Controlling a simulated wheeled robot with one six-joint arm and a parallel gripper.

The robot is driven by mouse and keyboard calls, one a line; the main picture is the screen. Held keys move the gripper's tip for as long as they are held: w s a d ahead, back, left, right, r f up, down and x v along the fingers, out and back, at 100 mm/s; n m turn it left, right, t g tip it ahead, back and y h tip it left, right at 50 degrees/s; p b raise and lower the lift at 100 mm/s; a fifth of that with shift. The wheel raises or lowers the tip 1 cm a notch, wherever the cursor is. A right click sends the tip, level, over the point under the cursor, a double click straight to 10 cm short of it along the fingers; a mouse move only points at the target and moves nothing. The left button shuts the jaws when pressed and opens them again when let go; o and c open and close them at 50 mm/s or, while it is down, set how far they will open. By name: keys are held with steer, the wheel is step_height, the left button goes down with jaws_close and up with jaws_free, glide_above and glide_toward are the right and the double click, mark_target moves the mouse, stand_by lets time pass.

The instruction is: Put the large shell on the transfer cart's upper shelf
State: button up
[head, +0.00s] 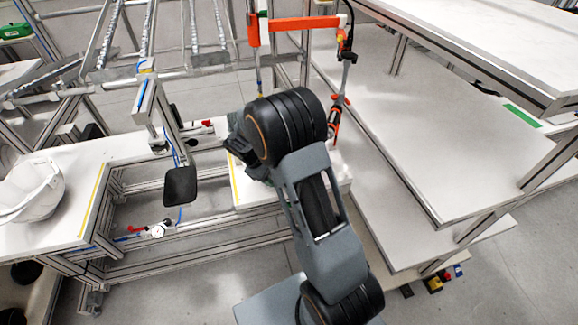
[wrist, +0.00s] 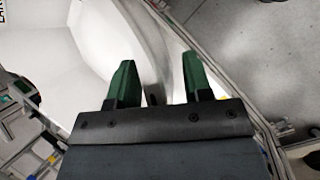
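A white, bowl-like shell (head: 35,190) sits on the left bench in the head view, cut by the picture's left edge. In the wrist view, a large white curved shell surface (wrist: 95,35) lies close ahead of my gripper (wrist: 158,82). The two green fingers are apart, and a shell edge shows beyond the gap between them. I cannot tell whether they touch it. In the head view my arm hides the fingers and whatever is at them. A unit with broad white shelves (head: 400,125) stands at the right; I cannot tell whether it is the transfer cart.
A black pad on a post (head: 180,186) stands between the left bench (head: 85,165) and the middle bench top. An orange arm with a hanging tool (head: 338,110) is just behind my arm. Metal rails (head: 160,60) fill the back left. Grey floor (head: 180,285) is open in front.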

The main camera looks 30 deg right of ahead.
jaws_close()
steer(key=shift+r, duration=0.1)
stand_by(0.6)
